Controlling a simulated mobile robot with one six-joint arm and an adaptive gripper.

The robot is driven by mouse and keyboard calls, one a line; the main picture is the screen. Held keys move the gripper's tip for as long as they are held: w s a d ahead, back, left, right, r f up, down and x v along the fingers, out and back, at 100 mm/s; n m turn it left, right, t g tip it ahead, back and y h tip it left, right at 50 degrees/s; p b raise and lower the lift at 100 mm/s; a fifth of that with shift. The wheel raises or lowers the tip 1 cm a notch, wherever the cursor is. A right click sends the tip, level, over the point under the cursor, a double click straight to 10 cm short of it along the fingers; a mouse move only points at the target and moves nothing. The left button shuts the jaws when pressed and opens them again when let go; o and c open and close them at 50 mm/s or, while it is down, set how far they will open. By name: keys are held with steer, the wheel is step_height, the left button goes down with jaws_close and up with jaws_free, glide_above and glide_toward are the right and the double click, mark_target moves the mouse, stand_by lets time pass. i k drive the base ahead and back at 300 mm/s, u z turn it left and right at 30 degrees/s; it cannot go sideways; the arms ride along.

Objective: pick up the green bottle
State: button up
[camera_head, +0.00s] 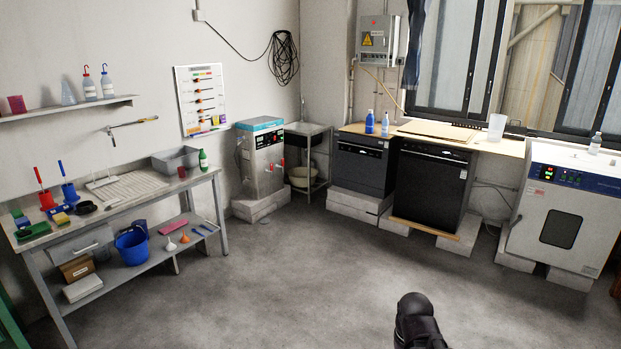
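A green bottle (203,160) with a white label stands upright at the right end of the metal workbench (140,192) on the left, beside a grey basin. A black, rounded part of my arm shows at the bottom, right of centre, far from the bottle with open floor between. My gripper's fingers do not show in this view.
A grey basin (176,158) stands just left of the bottle. A distillation unit (262,158) stands on blocks right of the bench. Two blue bottles (370,121) stand on the far counter. A drying oven (562,215) is at right. The middle floor is clear.

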mark_target(203, 157)
steer(key=i, duration=1.75)
steer(key=u, duration=0.35)
steer(key=i, duration=1)
steer(key=u, duration=0.75)
steer(key=i, duration=1.15)
steer(key=u, duration=0.4)
